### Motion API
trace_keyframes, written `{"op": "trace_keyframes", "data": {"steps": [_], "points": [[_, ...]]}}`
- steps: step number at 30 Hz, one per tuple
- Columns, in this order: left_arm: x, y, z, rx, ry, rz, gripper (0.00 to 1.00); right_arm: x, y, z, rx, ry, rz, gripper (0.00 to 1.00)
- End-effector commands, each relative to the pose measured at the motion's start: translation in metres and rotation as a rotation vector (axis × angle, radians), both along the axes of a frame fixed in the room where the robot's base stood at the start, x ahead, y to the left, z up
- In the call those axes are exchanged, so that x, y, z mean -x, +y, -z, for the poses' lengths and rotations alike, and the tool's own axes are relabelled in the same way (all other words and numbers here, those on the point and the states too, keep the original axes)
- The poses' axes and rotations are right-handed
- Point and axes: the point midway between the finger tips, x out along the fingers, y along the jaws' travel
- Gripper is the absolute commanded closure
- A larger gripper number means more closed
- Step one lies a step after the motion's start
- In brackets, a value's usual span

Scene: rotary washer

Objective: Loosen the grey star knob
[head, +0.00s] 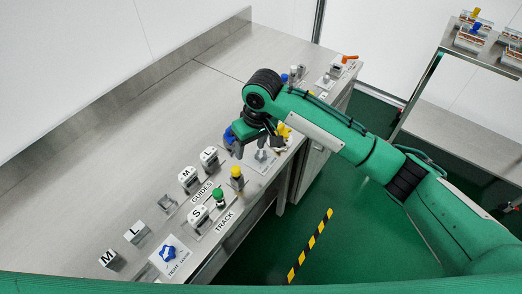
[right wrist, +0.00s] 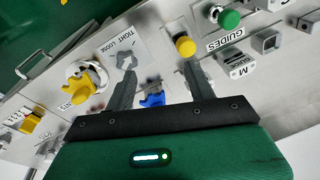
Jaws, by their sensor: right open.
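The grey star knob (head: 262,156) sits on a light plate on the bench, just below my right gripper. In the right wrist view the grey star knob (right wrist: 126,60) is on a plate marked TIGHT and LOOSE. My right gripper (head: 258,149) is open and hangs over the bench around the knob's plate. In the right wrist view, one finger of the right gripper (right wrist: 158,70) overlaps the lower side of the knob; whether it touches cannot be told. My left gripper is not in view.
A yellow button (head: 236,173) and a green button (head: 219,193) stand at the near side. A yellow handle (right wrist: 83,84) and a blue part (right wrist: 152,99) flank the knob. The rear bench (head: 130,140) is clear.

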Motion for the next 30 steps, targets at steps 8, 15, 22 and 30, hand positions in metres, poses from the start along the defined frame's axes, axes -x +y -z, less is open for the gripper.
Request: {"op": "trace_keyframes", "data": {"steps": [8, 15, 22, 30], "points": [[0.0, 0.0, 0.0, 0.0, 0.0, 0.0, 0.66, -0.043, -0.022, -0.039, 0.136, 0.005, 0.076, 0.45], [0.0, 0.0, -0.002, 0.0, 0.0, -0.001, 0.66, -0.051, -0.027, -0.04, 0.163, 0.009, 0.1, 0.45], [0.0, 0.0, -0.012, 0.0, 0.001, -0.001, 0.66, -0.05, -0.028, -0.002, 0.164, 0.011, 0.099, 0.45], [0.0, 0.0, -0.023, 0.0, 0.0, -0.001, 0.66, -0.05, -0.027, 0.055, 0.163, 0.011, 0.098, 0.45]]}}
